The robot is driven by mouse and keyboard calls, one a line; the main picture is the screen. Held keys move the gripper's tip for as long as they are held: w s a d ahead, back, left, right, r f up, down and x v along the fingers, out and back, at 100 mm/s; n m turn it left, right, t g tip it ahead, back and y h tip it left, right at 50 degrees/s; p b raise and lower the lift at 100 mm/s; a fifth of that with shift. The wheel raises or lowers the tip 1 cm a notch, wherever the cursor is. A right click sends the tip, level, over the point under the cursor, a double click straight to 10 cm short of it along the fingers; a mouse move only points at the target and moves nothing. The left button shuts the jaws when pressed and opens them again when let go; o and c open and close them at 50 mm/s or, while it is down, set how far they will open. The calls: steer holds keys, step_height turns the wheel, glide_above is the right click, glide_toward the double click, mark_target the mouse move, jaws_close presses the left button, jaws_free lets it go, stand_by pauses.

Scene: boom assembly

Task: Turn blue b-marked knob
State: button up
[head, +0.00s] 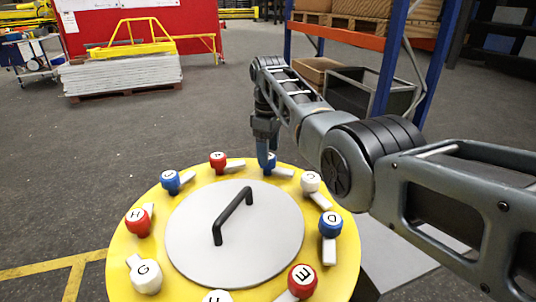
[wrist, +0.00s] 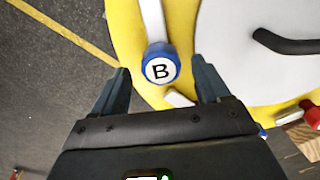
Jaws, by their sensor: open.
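The blue knob marked B (wrist: 161,66) shows in the wrist view on the yellow disc, with its letter facing the camera and a white bar running up from it. My gripper (wrist: 161,84) is open, with one finger on each side below the knob. No contact with the knob is visible. In the head view, my gripper (head: 266,160) points down over the far rim of the disc. The blue knob (head: 271,158) there is partly hidden behind the fingers, and its letter cannot be read.
The yellow disc (head: 130,212) carries several red, white and blue lettered knobs around a grey lid with a black handle (head: 233,212). A white knob C (head: 311,182) and a red knob A (head: 218,160) flank my gripper. Shelving with boxes (head: 355,80) stands behind.

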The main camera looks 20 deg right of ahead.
steer(key=shift+f, duration=1.4)
steer(key=shift+c, duration=0.3)
steer(key=c, duration=0.9)
steer(key=shift+c, duration=0.2)
